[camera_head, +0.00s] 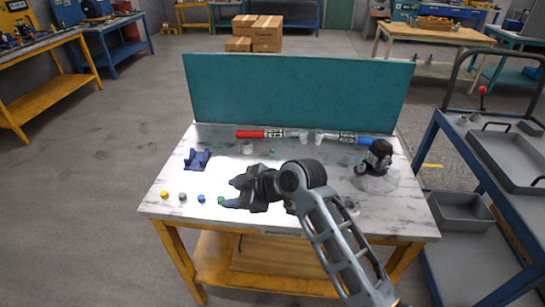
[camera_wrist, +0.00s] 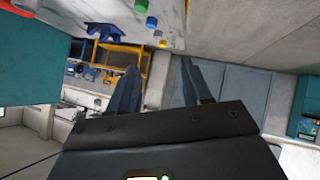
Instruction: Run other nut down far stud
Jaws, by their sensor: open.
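My gripper (camera_head: 236,193) is open, with nothing seen between its two fingers in the wrist view (camera_wrist: 158,68). It is over the front left of the marble-topped table, close to a small green piece (camera_head: 221,200). A black motor-like unit (camera_head: 376,156) stands on a pale base (camera_head: 375,182) at the table's right. Its studs and any nuts on it are too small to tell. A small metallic part (camera_head: 352,206) shows behind my arm, partly hidden.
Yellow (camera_head: 164,194), grey (camera_head: 183,196) and blue (camera_head: 201,198) pieces line the front left edge. A blue bracket (camera_head: 197,160) stands behind them. Red (camera_head: 262,133) and blue (camera_head: 350,139) tools lie before the teal panel (camera_head: 290,90). A cart (camera_head: 450,250) stands right.

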